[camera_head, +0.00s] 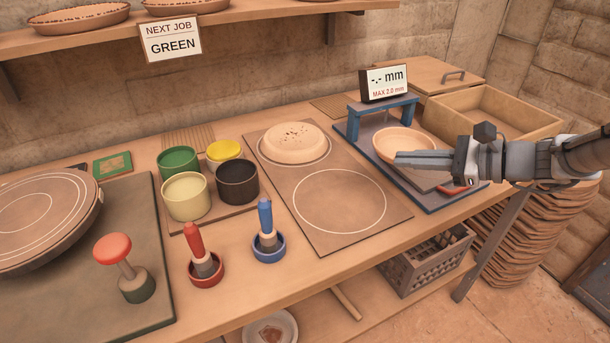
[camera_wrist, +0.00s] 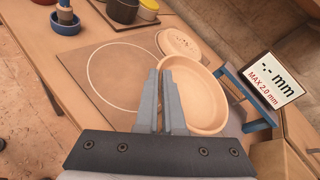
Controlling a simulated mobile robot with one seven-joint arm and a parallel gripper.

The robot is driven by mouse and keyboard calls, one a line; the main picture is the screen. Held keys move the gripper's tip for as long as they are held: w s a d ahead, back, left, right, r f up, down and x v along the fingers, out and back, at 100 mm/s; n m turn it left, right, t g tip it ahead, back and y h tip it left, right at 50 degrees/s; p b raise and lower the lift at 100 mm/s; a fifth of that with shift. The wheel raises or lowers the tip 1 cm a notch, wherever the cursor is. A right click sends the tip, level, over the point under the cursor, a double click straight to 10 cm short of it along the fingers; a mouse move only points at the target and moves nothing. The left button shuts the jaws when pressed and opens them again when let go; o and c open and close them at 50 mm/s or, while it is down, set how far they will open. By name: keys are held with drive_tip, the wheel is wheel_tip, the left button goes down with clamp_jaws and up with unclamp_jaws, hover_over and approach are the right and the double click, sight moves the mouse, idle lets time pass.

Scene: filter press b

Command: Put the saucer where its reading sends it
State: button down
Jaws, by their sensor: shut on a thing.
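The saucer (camera_head: 404,140) is a shallow, round, beige dish over the gauge's blue-edged base at the right. It also shows in the wrist view (camera_wrist: 198,98). My gripper (camera_head: 402,158) is shut on its near rim, with the fingertips also in the wrist view (camera_wrist: 160,76). I cannot tell whether the saucer touches the base. The gauge (camera_head: 384,108) has a blue frame behind the saucer. Its display (camera_head: 385,83) reads "-.- mm" and "MAX 2.0 mm", so no number shows.
A brown mat (camera_head: 290,213) has two white circles; the back one holds an upturned speckled dish (camera_head: 294,141), the front one is empty. An open wooden box (camera_head: 488,114) stands at right. Pots (camera_head: 186,196) and stamps (camera_head: 266,226) stand left. A sign (camera_head: 171,38) reads "NEXT JOB GREEN".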

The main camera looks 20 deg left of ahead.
drive_tip(key=a, duration=0.1)
drive_tip(key=b, duration=0.5)
hover_over(339, 220)
wheel_tip(339, 220, down, 7)
drive_tip(key=shift+d, duration=0.1)
drive_tip(key=shift+f+b, duration=0.65)
drive_tip(key=shift+f, duration=1.35)
drive_tip(key=shift+f, duration=0.1)
drive_tip(key=shift+f, duration=0.15)
drive_tip(key=c, duration=1)
unclamp_jaws()
drive_tip(key=shift+c, duration=0.2)
